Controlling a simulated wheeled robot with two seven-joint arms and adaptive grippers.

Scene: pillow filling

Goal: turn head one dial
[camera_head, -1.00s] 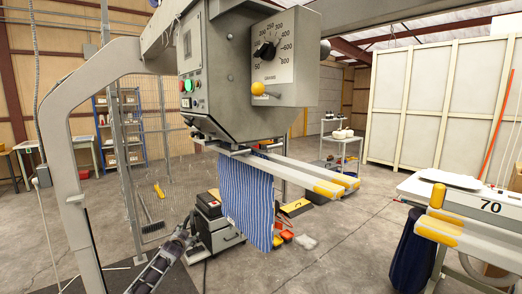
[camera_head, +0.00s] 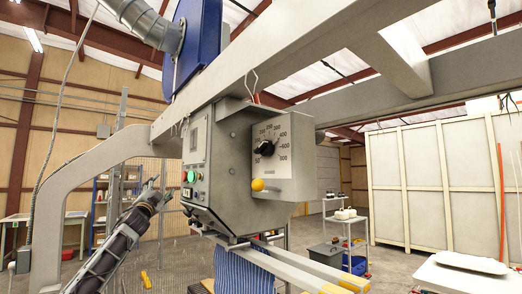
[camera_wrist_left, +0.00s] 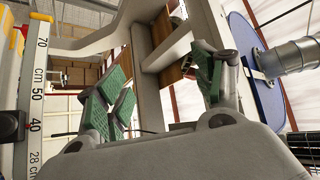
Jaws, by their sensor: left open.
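The dial (camera_head: 265,148) is a black knob on a pale panel with printed numbers, on the front of the grey filling head (camera_head: 236,140). The panel faces right of the machine's button side. My left arm comes in from the lower left in the head view, and my left gripper (camera_head: 153,185) is raised to the left of the head, apart from the dial. In the left wrist view the left gripper (camera_wrist_left: 158,85) is open, its green-padded fingers wide apart with nothing between them. The dial is not seen there. My right gripper is not in view.
A yellow ball knob (camera_head: 258,185) sticks out below the dial. Green and other buttons (camera_head: 191,176) are on the head's left side. Two rails with yellow ends (camera_head: 330,287) and a blue striped cloth (camera_head: 240,272) hang below. A grey frame arch (camera_head: 75,190) stands left.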

